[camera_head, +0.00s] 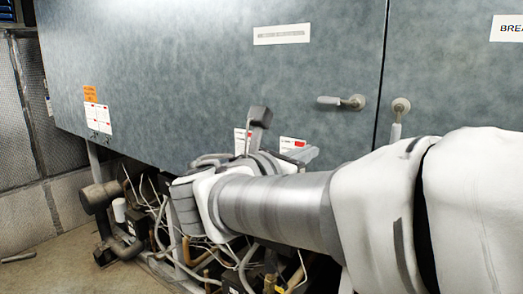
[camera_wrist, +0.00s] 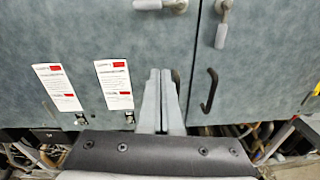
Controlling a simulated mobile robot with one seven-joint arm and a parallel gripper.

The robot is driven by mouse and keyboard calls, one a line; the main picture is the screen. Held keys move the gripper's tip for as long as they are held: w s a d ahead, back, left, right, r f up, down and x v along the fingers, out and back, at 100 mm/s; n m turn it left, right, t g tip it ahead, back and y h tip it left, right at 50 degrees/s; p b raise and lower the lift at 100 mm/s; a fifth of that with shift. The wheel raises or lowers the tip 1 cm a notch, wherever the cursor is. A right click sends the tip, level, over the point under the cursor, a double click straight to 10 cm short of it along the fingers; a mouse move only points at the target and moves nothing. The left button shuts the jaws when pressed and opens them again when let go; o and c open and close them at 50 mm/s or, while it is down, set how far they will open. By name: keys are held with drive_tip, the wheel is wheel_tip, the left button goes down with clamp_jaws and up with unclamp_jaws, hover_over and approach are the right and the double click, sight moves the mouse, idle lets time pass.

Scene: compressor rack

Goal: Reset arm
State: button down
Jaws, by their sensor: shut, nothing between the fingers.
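My arm reaches from the right of the head view toward the lower edge of a grey-blue cabinet (camera_head: 215,70). In the wrist view my gripper (camera_wrist: 160,73) is shut, its two grey fingers side by side with nothing between them. It points at the cabinet front, between a white label (camera_wrist: 114,84) and a dark curved handle (camera_wrist: 209,90). I cannot tell how far the fingertips are from the cabinet. In the head view the fingers are mostly hidden behind my wrist.
A lever handle (camera_head: 341,102) and a second handle (camera_head: 398,118) stick out from the cabinet doors. Below the cabinet are exposed pipes and cables (camera_head: 150,215) and a dark cylindrical pipe part (camera_head: 100,197).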

drive_tip(key=s+d+f+m+g+y, duration=0.3)
drive_tip(key=s+d+f+m+g, duration=0.4)
drive_tip(key=s+d+f+m, duration=0.5)
drive_tip(key=s+a+f+m+g+y, duration=0.1)
drive_tip(key=s+a+f+m+y, duration=0.5)
drive_tip(key=m, duration=0.9)
drive_tip(key=shift+s+a+f+y, duration=0.2)
drive_tip(key=shift+s+f+y, duration=0.3)
drive_tip(key=shift+f+y, duration=0.45)
drive_tip(key=shift+r, duration=0.1)
